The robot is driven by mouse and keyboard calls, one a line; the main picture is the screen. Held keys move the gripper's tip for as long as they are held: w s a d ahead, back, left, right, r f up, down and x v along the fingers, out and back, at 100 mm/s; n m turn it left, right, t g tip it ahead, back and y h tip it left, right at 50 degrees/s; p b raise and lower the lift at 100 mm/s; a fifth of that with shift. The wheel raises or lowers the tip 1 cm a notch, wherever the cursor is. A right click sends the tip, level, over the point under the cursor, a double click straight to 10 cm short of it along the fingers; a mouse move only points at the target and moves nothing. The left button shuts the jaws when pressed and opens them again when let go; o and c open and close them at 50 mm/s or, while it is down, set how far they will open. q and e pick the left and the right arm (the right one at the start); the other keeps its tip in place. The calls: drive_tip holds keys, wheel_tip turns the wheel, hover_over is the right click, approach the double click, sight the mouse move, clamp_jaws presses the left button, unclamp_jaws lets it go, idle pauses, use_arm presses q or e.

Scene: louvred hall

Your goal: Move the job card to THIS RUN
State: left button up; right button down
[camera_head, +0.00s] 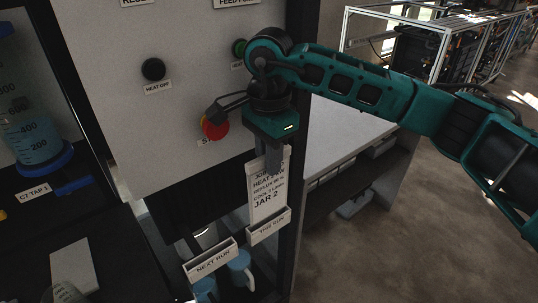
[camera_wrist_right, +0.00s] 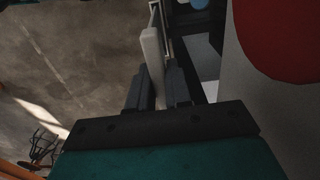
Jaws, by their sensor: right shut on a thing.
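The job card (camera_head: 265,200) is a white upright card with printed lines that include "JAR 2". My right gripper (camera_head: 274,160) is shut on its top edge from above. In the right wrist view the card (camera_wrist_right: 151,55) shows edge-on between the two dark fingers (camera_wrist_right: 157,88). The card's lower end meets the white THIS RUN holder (camera_head: 269,228); I cannot tell how deep it sits in it. The NEXT RUN holder (camera_head: 210,261) is lower left, with no card showing in it. My left gripper is not in view.
A red button (camera_head: 214,129) and a black HEAT OFF knob (camera_head: 153,69) are on the grey panel close to my right gripper. Blue mugs (camera_head: 240,268) stand below the holders. A blue-based measuring vessel (camera_head: 35,140) is at left. Open floor lies at right.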

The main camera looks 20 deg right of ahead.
wheel_tip(320, 180, down, 5)
drive_tip(key=b, duration=0.3)
drive_tip(key=shift+b, duration=0.4)
idle(0.6)
drive_tip(key=c, duration=1)
unclamp_jaws()
drive_tip(key=shift+r, duration=0.1)
drive_tip(key=shift+r+p, duration=2.1)
drive_tip(key=shift+r, duration=1.35)
